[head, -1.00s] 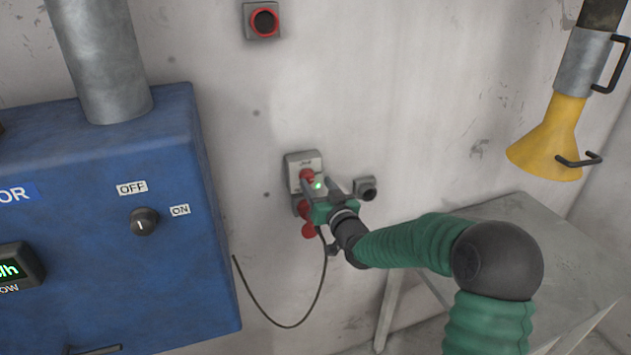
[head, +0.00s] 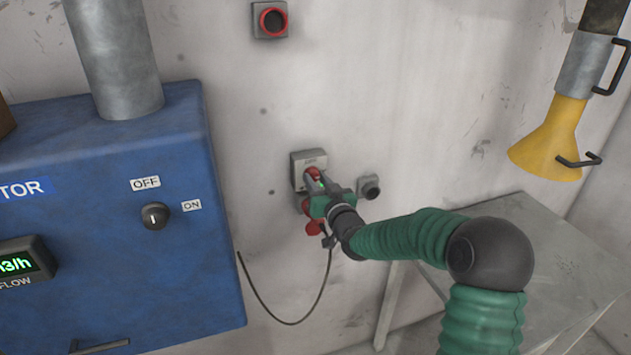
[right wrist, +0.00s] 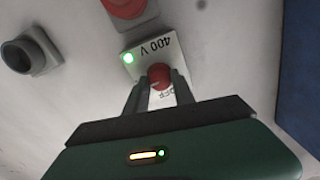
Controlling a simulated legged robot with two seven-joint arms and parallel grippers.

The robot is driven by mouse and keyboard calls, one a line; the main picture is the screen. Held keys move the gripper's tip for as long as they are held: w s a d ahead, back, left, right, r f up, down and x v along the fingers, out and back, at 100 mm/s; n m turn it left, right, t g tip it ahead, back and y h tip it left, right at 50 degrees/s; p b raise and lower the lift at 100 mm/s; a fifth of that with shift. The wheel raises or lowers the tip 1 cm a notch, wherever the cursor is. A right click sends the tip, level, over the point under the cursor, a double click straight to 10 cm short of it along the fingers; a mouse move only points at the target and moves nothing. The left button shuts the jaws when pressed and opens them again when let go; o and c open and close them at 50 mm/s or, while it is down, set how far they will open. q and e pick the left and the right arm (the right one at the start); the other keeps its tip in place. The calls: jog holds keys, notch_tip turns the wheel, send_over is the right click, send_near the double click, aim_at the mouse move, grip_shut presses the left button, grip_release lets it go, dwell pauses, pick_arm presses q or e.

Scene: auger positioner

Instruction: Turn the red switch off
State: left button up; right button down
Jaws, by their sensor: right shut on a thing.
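The red switch (right wrist: 160,76) sits on a pale plate (right wrist: 160,50) marked "400 V", with an "OFF" label partly hidden by my fingers. A green light (right wrist: 128,58) glows on the plate. In the head view the red switch (head: 313,173) is on the grey wall box (head: 308,157), right of the blue cabinet. My right gripper (head: 318,182) reaches it from the lower right. In the right wrist view the two fingers of my right gripper (right wrist: 158,88) are shut on the red switch, one on each side. My left gripper is not in view.
A grey socket (head: 369,187) is right of the switch box, and red plugs (head: 314,228) with a black cable hang below. The blue cabinet (head: 180,270) has a black OFF/ON knob (head: 155,215). A metal table (head: 540,250) stands at right.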

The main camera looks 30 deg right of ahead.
jog(key=shift+f+n+b, duration=0.15)
jog(key=shift+n+b, duration=0.35)
jog(key=shift+b, duration=0.05)
jog(key=n+b, duration=1.2)
jog(key=b, duration=0.1)
jog(key=shift+a+f+n+b, duration=0.1)
jog(key=shift+f+n+b, duration=0.1)
jog(key=shift+n+b, duration=0.1)
jog(key=shift+r+n+b, duration=0.1)
jog(key=shift+n+b, duration=1.7)
jog(key=shift+n, duration=0.3)
jog(key=shift+g, duration=0.3)
jog(key=c, duration=1.3)
grip_release()
jog(key=shift+o, duration=1.2)
jog(key=shift+w, duration=0.1)
jog(key=shift+r, duration=0.1)
